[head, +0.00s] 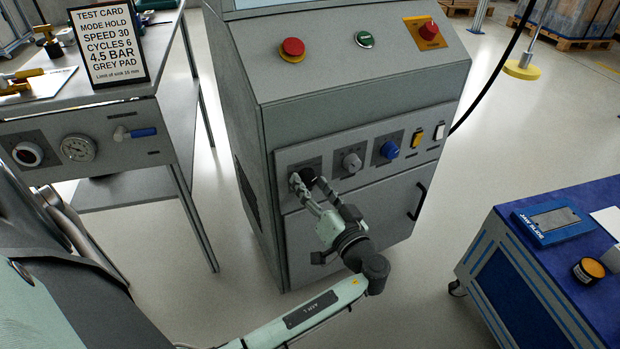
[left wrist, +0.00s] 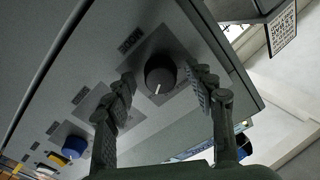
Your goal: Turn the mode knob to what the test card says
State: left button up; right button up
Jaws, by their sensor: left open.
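The mode knob (head: 308,174) is dark and round, leftmost on the machine's front control panel (head: 378,184). In the left wrist view the knob (left wrist: 160,74) sits under the word MODE, its white line pointing toward the bottom of the picture. My left gripper (head: 307,184) is open at the knob. In the left wrist view its fingers (left wrist: 163,84) stand either side of the knob, with gaps showing. The dial's markings are too small to read. The test card (head: 109,46) stands on the left bench and reads MODE HOLD, SPEED 30, CYCLES 6, 4.5 BAR, GREY PAD. My right gripper is not in view.
Right of the knob are a grey knob (head: 352,162), a blue knob (head: 389,150), a yellow switch (head: 417,138) and a white switch (head: 439,131). A red button (head: 292,48) and green button (head: 364,39) are on top. A blue cart (head: 500,262) stands at right.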

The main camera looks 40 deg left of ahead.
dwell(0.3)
pick_arm(q)
jog(key=c, duration=1.2)
jog(key=shift+o, duration=0.2)
